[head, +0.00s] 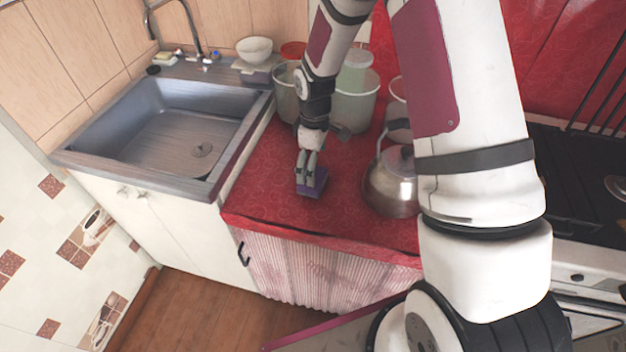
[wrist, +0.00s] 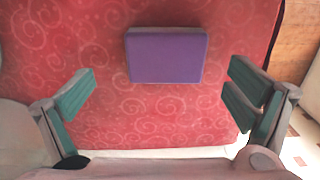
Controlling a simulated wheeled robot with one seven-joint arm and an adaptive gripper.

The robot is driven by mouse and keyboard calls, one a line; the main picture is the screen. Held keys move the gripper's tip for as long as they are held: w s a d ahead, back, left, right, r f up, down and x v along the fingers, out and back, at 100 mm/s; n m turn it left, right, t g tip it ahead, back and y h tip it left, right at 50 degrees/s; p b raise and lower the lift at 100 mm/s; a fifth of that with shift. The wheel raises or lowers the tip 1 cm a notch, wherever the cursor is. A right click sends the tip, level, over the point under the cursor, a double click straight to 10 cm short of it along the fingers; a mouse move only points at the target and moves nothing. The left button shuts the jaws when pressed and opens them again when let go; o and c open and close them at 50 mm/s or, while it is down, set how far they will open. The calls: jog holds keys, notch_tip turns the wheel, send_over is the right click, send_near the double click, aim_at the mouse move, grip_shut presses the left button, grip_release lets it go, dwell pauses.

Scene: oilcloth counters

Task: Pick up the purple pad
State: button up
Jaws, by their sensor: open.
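The purple pad (head: 314,184) lies flat on the red patterned oilcloth counter (head: 262,184), left of the kettle. In the wrist view the purple pad (wrist: 166,55) is a rounded rectangle, in full sight at the upper middle. My gripper (head: 308,178) is over the pad in the head view and hides part of it. In the wrist view my gripper (wrist: 163,95) is open and empty. Its two fingers are wide apart, one on each side, with the pad between and beyond them. I cannot tell the height of the fingertips above the pad.
A metal kettle (head: 392,185) stands close to the right of the pad. Pots and containers (head: 356,105) stand behind my gripper. A metal sink (head: 165,130) is to the left and a stove (head: 585,180) to the right. The counter's front edge (head: 320,240) is near the pad.

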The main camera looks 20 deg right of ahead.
aim_at(321, 173)
jog(key=f, duration=0.5)
jog(key=shift+s+a+f, duration=0.1)
jog(key=shift+s+a, duration=0.1)
jog(key=shift+s, duration=0.05)
jog(key=c, duration=0.9)
